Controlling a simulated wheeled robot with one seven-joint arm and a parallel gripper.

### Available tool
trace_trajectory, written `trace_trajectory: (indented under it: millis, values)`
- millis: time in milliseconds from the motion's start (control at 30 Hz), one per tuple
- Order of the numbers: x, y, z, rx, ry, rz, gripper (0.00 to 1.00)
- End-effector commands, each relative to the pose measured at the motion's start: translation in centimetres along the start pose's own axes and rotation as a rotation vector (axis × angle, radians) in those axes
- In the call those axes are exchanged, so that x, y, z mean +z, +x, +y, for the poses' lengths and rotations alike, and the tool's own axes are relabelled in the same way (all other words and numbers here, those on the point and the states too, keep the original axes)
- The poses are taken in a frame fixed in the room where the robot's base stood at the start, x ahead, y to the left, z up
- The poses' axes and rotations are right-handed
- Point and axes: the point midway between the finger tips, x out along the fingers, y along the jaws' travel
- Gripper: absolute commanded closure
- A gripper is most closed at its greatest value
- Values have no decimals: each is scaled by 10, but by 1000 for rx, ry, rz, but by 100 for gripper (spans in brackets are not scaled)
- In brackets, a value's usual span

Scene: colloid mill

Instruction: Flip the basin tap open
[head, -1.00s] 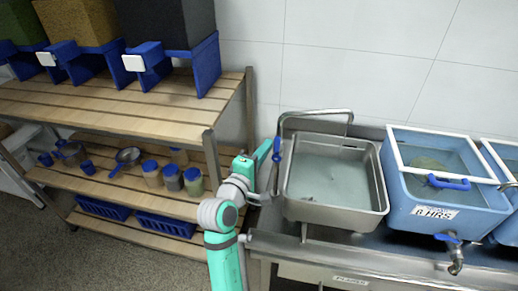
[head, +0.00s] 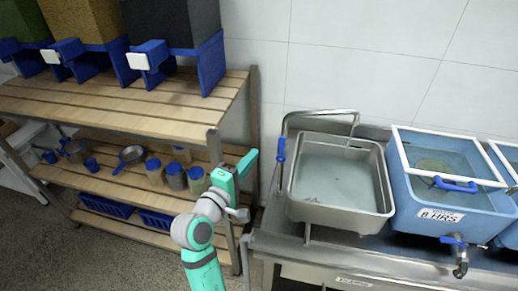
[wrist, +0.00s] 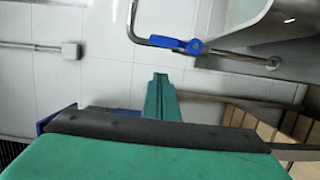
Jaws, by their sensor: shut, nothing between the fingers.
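The steel basin (head: 384,213) stands on the counter with shallow water inside. Its tap is a bent steel pipe (head: 318,112) rising at the back left and reaching over the basin. A blue tap lever (head: 281,150) sits on the upright pipe, roughly in line with it. My gripper (head: 252,158) is left of the lever, with a gap between them. In the wrist view the green fingers (wrist: 160,82) are together and empty, below the blue lever (wrist: 180,45). I cannot see water coming from the spout.
A slatted wooden shelf (head: 130,110) with jars and blue-fronted bins stands close on the left. A blue tank (head: 440,200) with its own blue-handled tap (head: 455,241) is right of the basin. A tiled wall is behind.

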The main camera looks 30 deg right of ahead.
Motion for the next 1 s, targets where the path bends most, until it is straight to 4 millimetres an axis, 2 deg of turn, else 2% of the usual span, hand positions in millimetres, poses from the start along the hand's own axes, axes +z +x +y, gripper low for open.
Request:
trace_trajectory:
  millis: [100, 300, 900, 1000]
  values:
    - [-7, -25, -1, 0, 0, 15, 100]
    - [-7, -44, 0, 0, 0, 15, 100]
    - [-2, -44, -1, 0, 0, 4, 100]
    - [-3, -46, -7, -2, 0, 21, 100]
